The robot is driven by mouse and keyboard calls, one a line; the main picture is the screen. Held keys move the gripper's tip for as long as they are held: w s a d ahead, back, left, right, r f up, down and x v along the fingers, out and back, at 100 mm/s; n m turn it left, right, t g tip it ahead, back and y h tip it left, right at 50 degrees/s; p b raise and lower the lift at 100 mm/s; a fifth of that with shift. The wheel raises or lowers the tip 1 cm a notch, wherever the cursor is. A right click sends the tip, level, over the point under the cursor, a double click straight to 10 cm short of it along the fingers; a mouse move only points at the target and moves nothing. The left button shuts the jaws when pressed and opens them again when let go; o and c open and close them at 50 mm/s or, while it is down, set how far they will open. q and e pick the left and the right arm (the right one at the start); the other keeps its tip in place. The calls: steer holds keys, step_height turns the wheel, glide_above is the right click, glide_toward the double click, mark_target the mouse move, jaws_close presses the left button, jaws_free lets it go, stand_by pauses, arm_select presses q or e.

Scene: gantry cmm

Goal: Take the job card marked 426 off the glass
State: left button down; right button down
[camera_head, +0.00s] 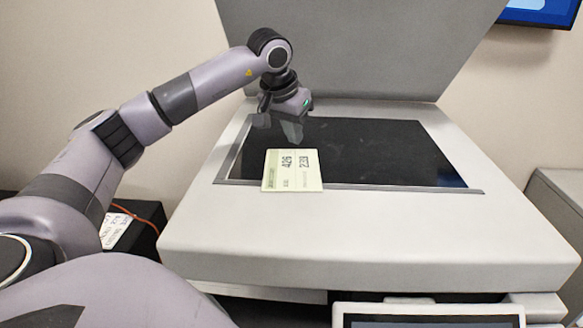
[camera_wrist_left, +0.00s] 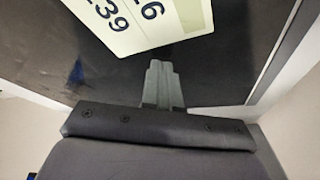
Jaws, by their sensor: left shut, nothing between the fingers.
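The job card marked 426 (camera_head: 293,178) is pale green with dark print. It lies flat at the front left of the dark scanner glass (camera_head: 385,150), with its front edge over the glass's front rim. My left gripper (camera_head: 290,122) is over the back left of the glass, behind the card, with its fingers pointing down. In the left wrist view its fingers (camera_wrist_left: 160,72) are closed together and empty. Part of the card (camera_wrist_left: 150,22) shows there just beyond the fingertips, cut off by the top edge. My right gripper is not in view.
The scanner's raised grey lid (camera_head: 365,50) stands behind the glass. The pale housing (camera_head: 370,235) is clear in front. A screen panel (camera_head: 430,318) sits at the bottom. A dark box with a white label (camera_head: 115,228) is at left, and a grey cabinet (camera_head: 560,200) at right.

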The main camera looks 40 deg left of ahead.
mark_target(292, 190)
arm_select(q)
steer(key=shift+f, duration=0.2)
steer(key=shift+s+d+b, duration=0.45)
steer(key=shift+s+d, duration=0.85)
steer(key=shift+s, duration=0.25)
steer(key=shift+s+d+b, duration=0.4)
steer(key=shift+s+d, duration=0.9)
steer(key=shift+s, duration=0.25)
steer(key=shift+s+d+b, duration=0.25)
steer(key=shift+s+d, duration=1.2)
steer(key=shift+s, duration=0.25)
steer(key=shift+s+d+b, duration=0.2)
steer(key=shift+s+d, duration=1.25)
steer(key=shift+s, duration=0.25)
steer(key=shift+r+p, duration=2.4)
steer(key=shift+r, duration=0.7)
steer(key=shift+f, duration=0.15)
